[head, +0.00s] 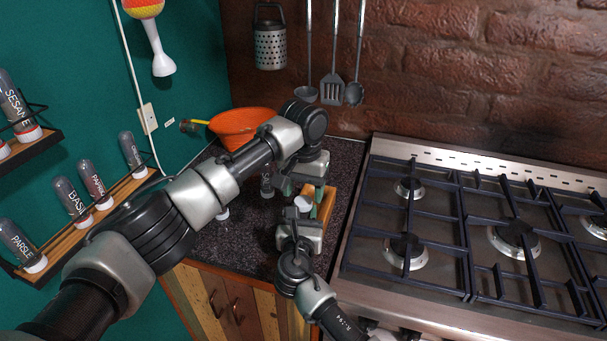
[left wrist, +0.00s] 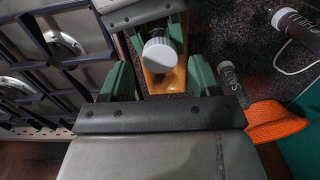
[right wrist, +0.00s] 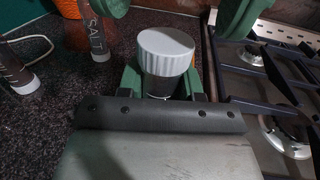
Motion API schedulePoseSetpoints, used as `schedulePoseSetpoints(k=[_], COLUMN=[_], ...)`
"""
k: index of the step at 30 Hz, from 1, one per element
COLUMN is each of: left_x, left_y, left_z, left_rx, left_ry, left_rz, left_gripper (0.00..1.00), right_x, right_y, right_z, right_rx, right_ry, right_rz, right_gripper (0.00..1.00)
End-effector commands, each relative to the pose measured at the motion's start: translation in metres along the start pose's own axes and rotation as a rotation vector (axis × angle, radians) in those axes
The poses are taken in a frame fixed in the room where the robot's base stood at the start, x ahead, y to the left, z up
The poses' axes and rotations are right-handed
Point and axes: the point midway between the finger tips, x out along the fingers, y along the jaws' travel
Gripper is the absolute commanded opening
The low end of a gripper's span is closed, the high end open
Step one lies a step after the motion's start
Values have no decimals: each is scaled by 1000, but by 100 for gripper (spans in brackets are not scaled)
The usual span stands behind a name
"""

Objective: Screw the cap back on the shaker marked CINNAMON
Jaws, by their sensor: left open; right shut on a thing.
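My right gripper (head: 301,212) is shut around a dark shaker (right wrist: 163,84), which stands up between its green fingers. A white ribbed cap (right wrist: 166,44) sits on the shaker's upper end; whether it is tight I cannot tell. The cap also shows in the head view (head: 303,203) and the left wrist view (left wrist: 159,52). No label shows on the held shaker, so I cannot read its name. My left gripper (left wrist: 160,78) is open and empty above the cap, pointing down at it. Its fingers are spread wide, apart from the cap.
A wooden tray (left wrist: 165,84) lies below the grippers. An orange colander (head: 245,124) is behind. The gas stove (head: 450,240) is close on the right. Racks of shakers hang left.

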Motion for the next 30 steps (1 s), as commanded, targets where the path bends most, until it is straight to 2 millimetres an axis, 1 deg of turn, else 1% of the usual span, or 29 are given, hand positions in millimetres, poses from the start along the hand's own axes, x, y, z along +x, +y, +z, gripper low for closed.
schedulePoseSetpoints(k=[1,6,10,17,24,27,30], left_x=[8,23,27,27,26,26,26], left_y=[0,0,0,0,0,0,0], left_z=[0,0,0,0,0,0,0], left_rx=[-1,0,1,1,1,1,8], left_ry=[-2,-1,0,0,0,0,0], left_rz=[0,0,0,0,0,0,1], left_gripper=[62,62,62,62,25,12,11], right_x=[0,0,0,0,0,0,0], right_y=[0,0,0,0,0,0,0], right_z=[0,0,0,0,0,0,0], right_rx=[0,0,0,0,0,0,0], right_ry=[0,0,0,0,0,0,0], right_rz=[0,0,0,0,0,0,0], right_gripper=[0,0,0,0,0,0,0])
